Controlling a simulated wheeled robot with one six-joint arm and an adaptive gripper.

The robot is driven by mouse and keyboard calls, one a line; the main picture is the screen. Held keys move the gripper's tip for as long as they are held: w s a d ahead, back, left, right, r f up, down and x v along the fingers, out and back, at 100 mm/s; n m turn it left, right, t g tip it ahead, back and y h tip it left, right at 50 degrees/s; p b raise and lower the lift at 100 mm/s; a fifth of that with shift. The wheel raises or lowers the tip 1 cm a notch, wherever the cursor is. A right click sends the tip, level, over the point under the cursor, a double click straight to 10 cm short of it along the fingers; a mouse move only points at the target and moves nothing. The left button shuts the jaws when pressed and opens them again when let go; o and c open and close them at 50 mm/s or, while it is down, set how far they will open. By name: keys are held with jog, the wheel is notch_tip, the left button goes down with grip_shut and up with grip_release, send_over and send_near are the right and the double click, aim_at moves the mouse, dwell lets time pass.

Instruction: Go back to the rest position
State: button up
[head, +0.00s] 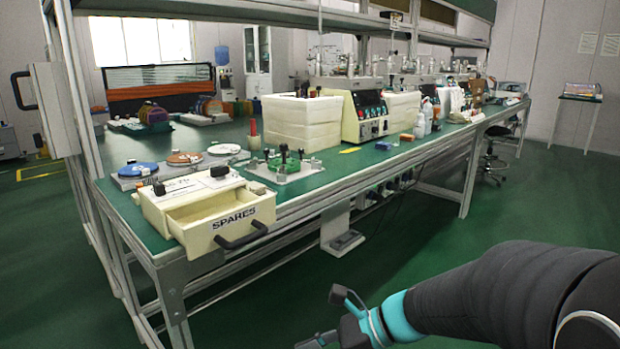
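My gripper (335,318) is at the bottom of the head view, out over the green floor in front of the bench and apart from it. My arm comes in from the lower right. One dark finger points up and another part points left; whether the fingers hold anything does not show clearly, and the lower part is cut by the picture's edge.
A long green-topped bench (350,165) runs from the left front to the far right. A cream SPARES drawer (222,222) stands open at its near end. Several discs, a green fixture (285,165) and machines stand on top. The floor (480,230) at right is clear.

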jog(key=s+d+f+n+h, duration=0.2)
jog(key=s+d+n+h, duration=0.6)
jog(key=n, duration=0.4)
jog(key=s+d+r+n+t+h, duration=0.2)
jog(key=d+r+n+t+h, duration=0.1)
jog(key=d+r+n+t, duration=0.2)
notch_tip(320, 180, up, 2)
jog(key=d+n, duration=0.2)
jog(key=d, duration=0.1)
jog(key=shift+s+r+h, duration=0.25)
jog(key=shift+s+h, duration=0.05)
jog(key=shift+s, duration=0.05)
